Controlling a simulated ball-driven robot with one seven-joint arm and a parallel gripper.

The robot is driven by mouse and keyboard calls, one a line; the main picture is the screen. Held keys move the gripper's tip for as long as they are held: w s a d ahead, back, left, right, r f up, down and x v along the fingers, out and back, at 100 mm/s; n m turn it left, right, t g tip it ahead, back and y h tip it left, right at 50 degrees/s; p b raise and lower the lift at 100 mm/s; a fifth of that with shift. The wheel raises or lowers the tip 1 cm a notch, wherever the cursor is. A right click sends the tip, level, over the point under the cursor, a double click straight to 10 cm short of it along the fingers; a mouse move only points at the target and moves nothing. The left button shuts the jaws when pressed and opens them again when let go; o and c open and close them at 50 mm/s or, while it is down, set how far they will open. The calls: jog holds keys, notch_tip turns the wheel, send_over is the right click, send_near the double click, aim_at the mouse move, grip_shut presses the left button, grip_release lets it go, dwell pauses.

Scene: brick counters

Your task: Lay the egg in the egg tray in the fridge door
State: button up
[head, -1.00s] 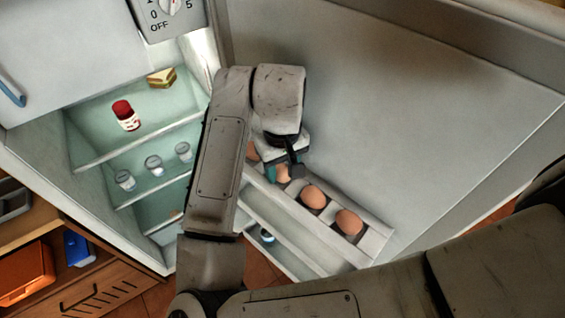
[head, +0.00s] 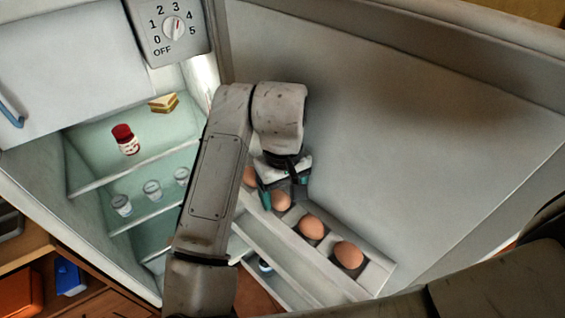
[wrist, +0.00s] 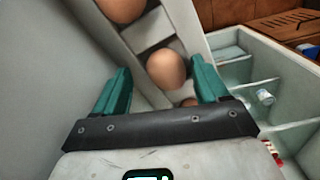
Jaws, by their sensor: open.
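The egg tray (head: 378,280) runs along the inside of the open fridge door, with several brown eggs in a row. One egg (head: 281,201) sits in the tray just below my gripper (head: 283,194). In the wrist view this egg (wrist: 166,68) shows between the two teal fingers of my gripper (wrist: 160,78), with visible gaps beside it. My gripper is open and holds nothing. Other eggs sit nearer in the head view (head: 311,227) and at the tray's front end (head: 348,255). Another egg (head: 249,177) is partly hidden behind my arm.
The fridge interior at left holds a red-capped bottle (head: 126,140), a sandwich wedge (head: 164,103) and glass jars (head: 152,190). A dial (head: 174,28) is above. The door's inner panel (head: 430,140) is bare. A lower door shelf (head: 290,268) lies below the tray.

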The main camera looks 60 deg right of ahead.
aim_at(283, 194)
notch_tip(283, 194, up, 12)
jog(key=p, duration=0.2)
dwell(0.4)
